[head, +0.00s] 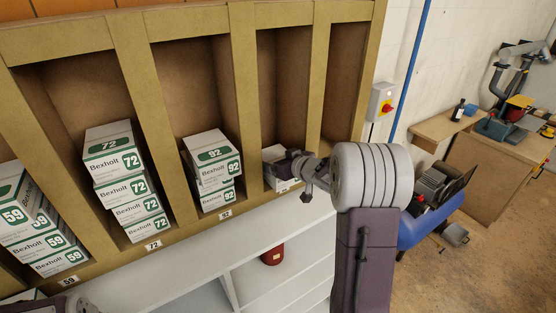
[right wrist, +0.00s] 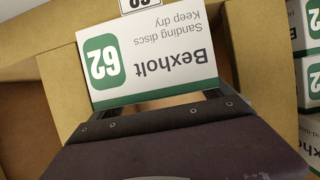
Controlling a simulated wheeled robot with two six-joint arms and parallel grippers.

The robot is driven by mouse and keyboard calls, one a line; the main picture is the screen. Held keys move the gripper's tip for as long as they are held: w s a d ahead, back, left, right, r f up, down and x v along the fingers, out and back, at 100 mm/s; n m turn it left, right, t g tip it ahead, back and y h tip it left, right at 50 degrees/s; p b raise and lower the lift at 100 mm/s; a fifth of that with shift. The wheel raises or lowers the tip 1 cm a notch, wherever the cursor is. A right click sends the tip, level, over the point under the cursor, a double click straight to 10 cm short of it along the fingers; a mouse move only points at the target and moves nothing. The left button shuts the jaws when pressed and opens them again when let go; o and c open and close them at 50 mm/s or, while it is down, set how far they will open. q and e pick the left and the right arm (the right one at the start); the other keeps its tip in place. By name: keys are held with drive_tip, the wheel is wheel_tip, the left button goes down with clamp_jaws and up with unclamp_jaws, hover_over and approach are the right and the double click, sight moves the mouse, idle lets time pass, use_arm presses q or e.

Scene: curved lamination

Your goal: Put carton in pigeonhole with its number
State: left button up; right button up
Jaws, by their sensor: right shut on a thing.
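A white carton with a green number panel (right wrist: 105,62) fills the upper middle of the right wrist view. The carton (head: 286,184) is at the mouth of the pigeonhole right of 92, partly hidden by my right gripper (head: 298,168). The right gripper is shut on this carton. A small label (right wrist: 139,4) on the sill under it is cut off and unreadable. My left gripper is not in view.
Pigeonholes at left hold stacks of 59 (head: 42,243), 72 (head: 133,210) and 92 cartons (head: 215,175). Wooden dividers (head: 247,95) stand close beside the held carton. The far right pigeonhole (head: 343,85) looks empty where visible. A red can (head: 272,255) stands below.

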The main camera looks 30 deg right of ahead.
sight(278, 159)
drive_tip(key=o, duration=0.8)
drive_tip(key=shift+w+a, duration=0.1)
drive_tip(key=shift+w, duration=0.1)
drive_tip(key=shift+o, duration=0.6)
drive_tip(key=shift+w+a+f, duration=0.2)
drive_tip(key=shift+w+f, duration=0.05)
drive_tip(key=shift+w, duration=0.25)
drive_tip(key=v, duration=0.8)
drive_tip(key=shift+d+r, duration=0.1)
drive_tip(key=shift+r, duration=0.05)
drive_tip(key=shift+s+r, duration=0.15)
drive_tip(key=shift+s, duration=0.25)
